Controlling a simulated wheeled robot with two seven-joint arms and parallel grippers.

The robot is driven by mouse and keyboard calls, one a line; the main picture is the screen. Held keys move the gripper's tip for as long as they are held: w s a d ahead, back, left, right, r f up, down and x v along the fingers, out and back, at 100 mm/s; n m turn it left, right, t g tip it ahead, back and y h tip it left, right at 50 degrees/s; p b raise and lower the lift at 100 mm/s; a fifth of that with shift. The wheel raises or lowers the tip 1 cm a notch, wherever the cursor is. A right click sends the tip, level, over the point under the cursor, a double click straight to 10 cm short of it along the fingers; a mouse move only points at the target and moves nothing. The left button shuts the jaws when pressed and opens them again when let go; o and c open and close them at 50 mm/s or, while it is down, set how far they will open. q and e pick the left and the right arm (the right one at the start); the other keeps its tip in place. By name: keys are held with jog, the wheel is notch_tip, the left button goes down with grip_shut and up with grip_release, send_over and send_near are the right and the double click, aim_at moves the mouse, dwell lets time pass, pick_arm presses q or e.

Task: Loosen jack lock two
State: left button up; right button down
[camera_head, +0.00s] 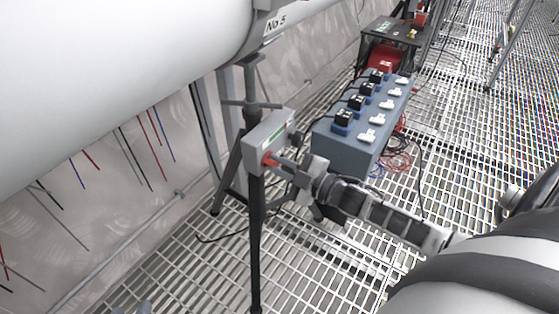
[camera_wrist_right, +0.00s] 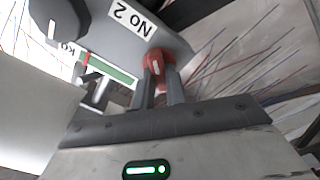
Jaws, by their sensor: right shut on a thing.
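The jack stands under the big white pipe (camera_head: 120,70), on a dark tripod. Its grey lock box (camera_head: 268,141) has a green display strip on its face. In the right wrist view the box (camera_wrist_right: 178,42) bears a label reading No 2, upside down. A red lock knob (camera_wrist_right: 158,58) sticks out of the box, and it also shows in the head view (camera_head: 269,158). My right gripper (camera_head: 277,161) reaches in from the right, with its fingers (camera_wrist_right: 160,88) shut around the red knob. The fingers hide part of the knob. My left gripper is not visible.
A blue-grey box (camera_head: 345,156) with several black and white connectors stands on the grating behind my right gripper. Loose cables (camera_head: 400,160) lie beside it. A red-and-black machine (camera_head: 385,55) stands farther back. Coloured wires stick out of the wall at left.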

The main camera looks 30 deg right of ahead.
jog(key=shift+n, duration=0.9)
pick_arm(q)
jog(key=shift+s+f, duration=0.1)
jog(key=shift+f, duration=0.25)
pick_arm(e)
jog(key=shift+f+n, duration=0.1)
jog(key=shift+n, duration=1.6)
jog(key=c, duration=1.4)
grip_release()
jog(key=shift+c, duration=0.2)
